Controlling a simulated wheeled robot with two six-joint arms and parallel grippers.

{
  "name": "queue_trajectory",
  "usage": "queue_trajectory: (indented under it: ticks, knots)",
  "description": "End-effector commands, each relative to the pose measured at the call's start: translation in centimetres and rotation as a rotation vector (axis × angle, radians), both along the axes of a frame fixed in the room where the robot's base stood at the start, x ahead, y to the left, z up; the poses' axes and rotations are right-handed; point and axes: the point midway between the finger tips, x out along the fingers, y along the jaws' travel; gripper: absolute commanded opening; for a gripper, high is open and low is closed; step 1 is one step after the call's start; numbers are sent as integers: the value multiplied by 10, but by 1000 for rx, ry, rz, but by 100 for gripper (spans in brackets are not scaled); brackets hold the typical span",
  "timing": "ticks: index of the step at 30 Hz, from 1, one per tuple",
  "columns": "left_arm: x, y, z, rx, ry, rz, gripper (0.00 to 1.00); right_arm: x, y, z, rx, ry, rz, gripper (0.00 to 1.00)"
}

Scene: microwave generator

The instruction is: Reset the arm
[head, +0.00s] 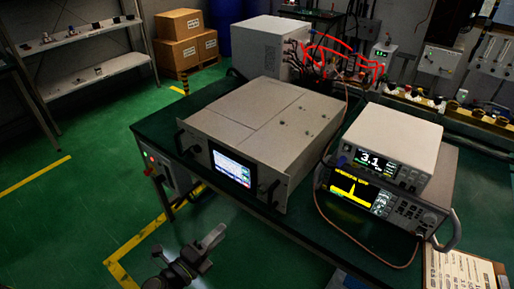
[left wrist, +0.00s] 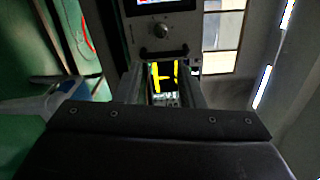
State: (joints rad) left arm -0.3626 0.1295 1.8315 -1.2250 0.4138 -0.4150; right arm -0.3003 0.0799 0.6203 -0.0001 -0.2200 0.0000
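My left gripper (head: 208,246) is low in the head view, in front of the green-topped bench and clear of its front edge. In the left wrist view its two fingers (left wrist: 162,85) stand apart, with a gap between them and nothing visibly held. The large grey generator-like box (head: 262,135) with a lit screen stands on the bench, beyond the gripper. My right gripper is not in view.
Two stacked instruments (head: 395,145) with lit screens stand at the right of the bench, with a cable looping beside them. A clipboard (head: 460,268) lies at the lower right. Green floor (head: 70,215) with yellow lines is open at left. Cardboard boxes (head: 185,40) stand behind.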

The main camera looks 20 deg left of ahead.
Motion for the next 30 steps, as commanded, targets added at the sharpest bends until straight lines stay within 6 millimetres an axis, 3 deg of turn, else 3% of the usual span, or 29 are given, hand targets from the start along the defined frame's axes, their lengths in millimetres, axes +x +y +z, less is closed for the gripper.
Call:
queue_trajectory:
  ticks: [4, 7, 11, 14, 17, 20, 24, 27, 30]
  knots:
    - [0, 3, -8, -24, 21, 13, 35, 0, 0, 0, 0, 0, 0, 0]
    - [0, 13, -35, -110, 96, 64, 35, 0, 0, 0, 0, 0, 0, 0]
    - [-9, 36, -103, -313, 277, 206, 35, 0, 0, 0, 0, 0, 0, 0]
    - [-30, 56, -166, -490, 441, 356, 35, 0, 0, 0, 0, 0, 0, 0]
    - [-62, 72, -229, -654, 602, 526, 35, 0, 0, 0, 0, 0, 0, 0]
    - [-106, 84, -287, -805, 755, 713, 35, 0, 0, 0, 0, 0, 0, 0]
    - [-186, 90, -358, -991, 957, 1007, 35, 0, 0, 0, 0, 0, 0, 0]
    - [-245, 89, -393, -1095, 1070, 1213, 35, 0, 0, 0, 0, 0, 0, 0]
    - [-294, 84, -414, -1168, 1150, 1386, 35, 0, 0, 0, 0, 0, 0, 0]
